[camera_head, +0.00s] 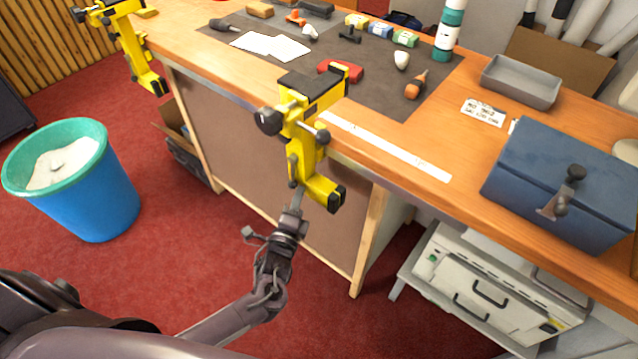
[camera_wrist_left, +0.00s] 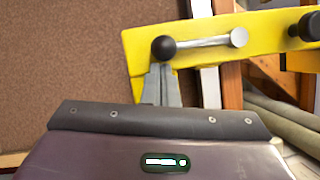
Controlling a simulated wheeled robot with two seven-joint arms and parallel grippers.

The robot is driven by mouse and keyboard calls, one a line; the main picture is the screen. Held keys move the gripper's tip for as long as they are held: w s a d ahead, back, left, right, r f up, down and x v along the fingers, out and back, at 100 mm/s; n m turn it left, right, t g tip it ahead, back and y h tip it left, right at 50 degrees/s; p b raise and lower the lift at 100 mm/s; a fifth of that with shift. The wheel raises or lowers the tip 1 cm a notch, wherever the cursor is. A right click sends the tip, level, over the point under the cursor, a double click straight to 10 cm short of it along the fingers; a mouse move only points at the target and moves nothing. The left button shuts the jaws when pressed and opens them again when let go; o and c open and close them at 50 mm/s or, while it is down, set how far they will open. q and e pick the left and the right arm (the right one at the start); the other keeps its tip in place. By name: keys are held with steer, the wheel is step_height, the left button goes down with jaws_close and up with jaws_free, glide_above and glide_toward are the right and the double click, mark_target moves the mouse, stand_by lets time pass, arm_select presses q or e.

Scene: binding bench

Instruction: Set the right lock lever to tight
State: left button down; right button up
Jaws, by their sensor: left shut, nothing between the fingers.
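The right yellow clamp (camera_head: 310,95) is mounted on the front edge of the bench. Its lock lever shows in the left wrist view as a short metal rod (camera_wrist_left: 202,41) with a black ball at its left end and a grey knob at its right end, lying nearly level across the yellow body. My left gripper (camera_head: 299,192) is low in front of this clamp. In the wrist view its fingers (camera_wrist_left: 160,82) are shut and empty, their tips just under the black ball; I cannot tell whether they touch it. My right gripper is not in view.
A second yellow clamp (camera_head: 136,45) hangs on the bench edge at far left. A blue box (camera_head: 560,170) and grey tray (camera_head: 520,82) stand on the bench at right. A blue bin (camera_head: 85,200) stands on the floor at left. Red floor before the bench is clear.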

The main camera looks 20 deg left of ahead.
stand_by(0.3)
arm_select(q)
steer(key=s, duration=0.7)
steer(key=shift+s+d+f+b, duration=0.3)
steer(key=shift+s+f+b, duration=0.05)
steer(key=shift+f+b, duration=0.1)
steer(key=s+a+f+n+g, duration=0.2)
steer(key=s+f+n+g, duration=0.25)
steer(key=f, duration=0.85)
steer(key=s+a+f+n+g, duration=0.25)
steer(key=s+f+g, duration=0.2)
steer(key=f, duration=0.75)
steer(key=s+d+f+n+g, duration=0.1)
steer(key=s+f+n+g, duration=0.2)
steer(key=s, duration=0.6)
steer(key=s+d+f+n+g+h, duration=0.1)
steer(key=s+f+n+g, duration=0.2)
steer(key=s+f, duration=0.4)
steer(key=s+d+f+n+g, duration=0.1)
steer(key=s+f+n+g, duration=0.2)
steer(key=s, duration=0.7)
step_height(320, 180, down, 2)
steer(key=shift+s+f+n, duration=0.1)
steer(key=shift+s+n, duration=0.25)
steer(key=shift+n, duration=0.25)
steer(key=shift+s, duration=0.1)
